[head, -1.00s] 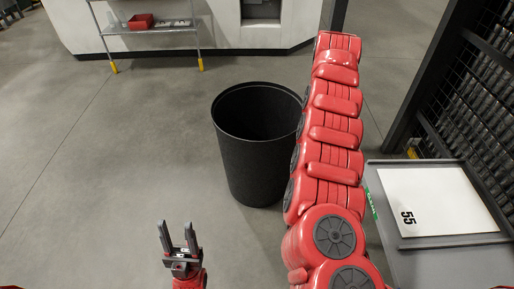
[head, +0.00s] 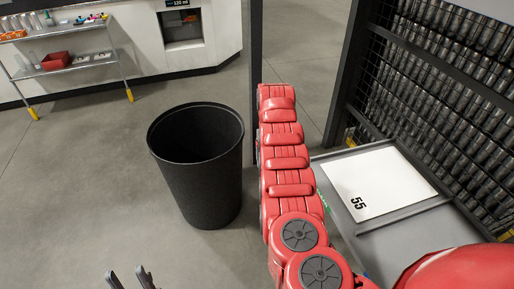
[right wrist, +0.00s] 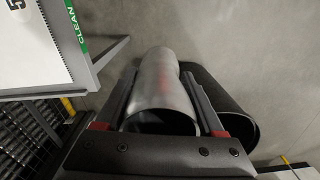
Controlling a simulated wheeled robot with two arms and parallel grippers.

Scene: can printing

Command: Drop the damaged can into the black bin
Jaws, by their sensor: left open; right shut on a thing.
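The black bin (head: 205,190) stands upright on the floor left of my right arm, its open top facing up. It also shows in the right wrist view (right wrist: 226,103), partly behind the can. My right gripper (right wrist: 160,76) is shut on a silver can (right wrist: 163,97), with one finger along each side. The can's near end looks open and dark; its far part looks uneven, but damage is hard to judge. The head view does not show the can or right gripper. My left gripper (head: 129,275) is open and empty at the bottom edge, apart from the bin.
A grey table (head: 385,243) with a white board marked 55 (head: 375,182) stands right of my right arm. A black rack of dark cylinders (head: 430,100) stands behind it. A metal shelf cart (head: 75,66) is at the back left. Floor left of the bin is clear.

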